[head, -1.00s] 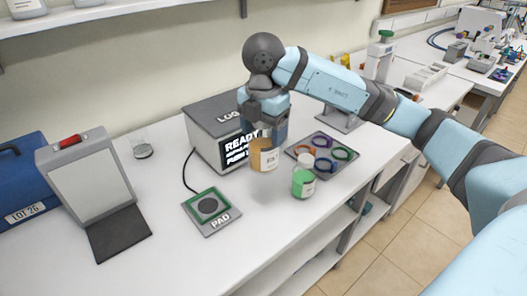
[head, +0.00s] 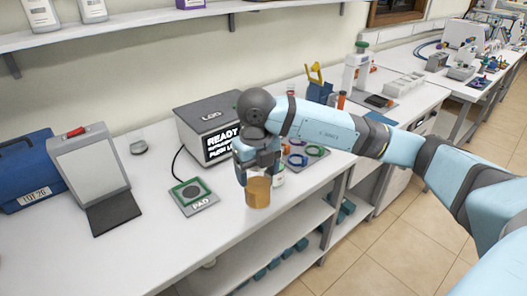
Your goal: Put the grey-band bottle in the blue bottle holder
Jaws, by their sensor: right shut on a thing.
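My right gripper (head: 258,172) is shut on a bottle (head: 258,193) with amber contents. It holds the bottle upright near the front edge of the bench, and the gripper covers the bottle's top. I cannot make out a grey band on it. A grey tray with coloured rings lies behind the gripper. Its green ring (head: 318,151) and a blue-purple ring (head: 298,160) show, and the arm hides part of the tray. A second bottle (head: 280,177) stands mostly hidden behind the gripper. My left gripper is out of view.
A grey box with a lit screen (head: 221,145) stands behind the gripper, and a pad (head: 194,196) lies left of it. A tilted panel (head: 90,163) and a blue case (head: 32,172) stand at the left. The front left bench is clear.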

